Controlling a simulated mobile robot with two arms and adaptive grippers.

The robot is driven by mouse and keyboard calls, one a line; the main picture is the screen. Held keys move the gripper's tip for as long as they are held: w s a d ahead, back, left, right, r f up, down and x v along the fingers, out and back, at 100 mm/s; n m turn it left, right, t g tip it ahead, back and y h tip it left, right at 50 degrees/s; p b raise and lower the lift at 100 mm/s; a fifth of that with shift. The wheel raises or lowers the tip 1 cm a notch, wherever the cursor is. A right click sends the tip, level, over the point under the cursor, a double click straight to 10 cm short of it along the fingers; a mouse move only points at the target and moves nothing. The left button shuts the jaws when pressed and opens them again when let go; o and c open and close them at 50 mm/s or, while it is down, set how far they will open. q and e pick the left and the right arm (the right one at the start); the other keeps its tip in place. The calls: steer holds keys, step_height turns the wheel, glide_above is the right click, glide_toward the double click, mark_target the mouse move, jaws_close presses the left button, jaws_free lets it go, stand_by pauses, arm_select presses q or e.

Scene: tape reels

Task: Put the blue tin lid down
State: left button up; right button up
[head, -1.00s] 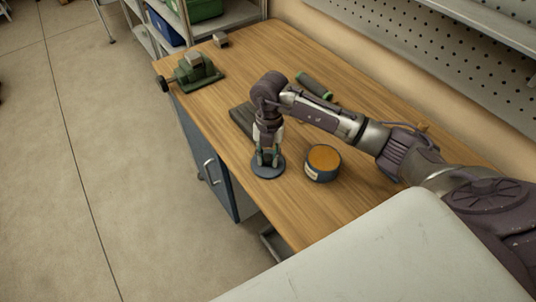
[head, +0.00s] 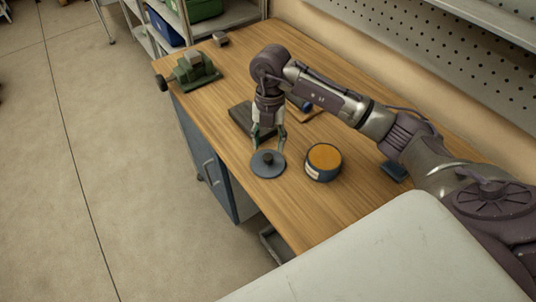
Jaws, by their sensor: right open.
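The blue tin lid (head: 268,166), a dark blue disc with a small knob on top, lies flat on the wooden workbench near its front edge. My right gripper (head: 267,146) is open just above and behind the lid, with its fingers spread and apart from the knob. The round tin (head: 323,162) stands upright to the right of the lid, uncovered, with an orange-brown surface showing inside and a pale label on its side. My left gripper is not in view.
A green vise (head: 193,71) sits at the bench's far left, with a small block (head: 220,39) behind it. A dark flat block (head: 243,121) lies behind the gripper. A blue object (head: 395,170) lies partly under my right arm. Bare wood (head: 300,215) lies in front of the tin.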

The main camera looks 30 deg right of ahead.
step_height(320, 180, up, 7)
steer(key=b, duration=0.1)
steer(key=shift+w+d+f, duration=0.15)
steer(key=shift+w+d, duration=0.15)
steer(key=shift+w, duration=0.15)
steer(key=shift+s+a, duration=0.1)
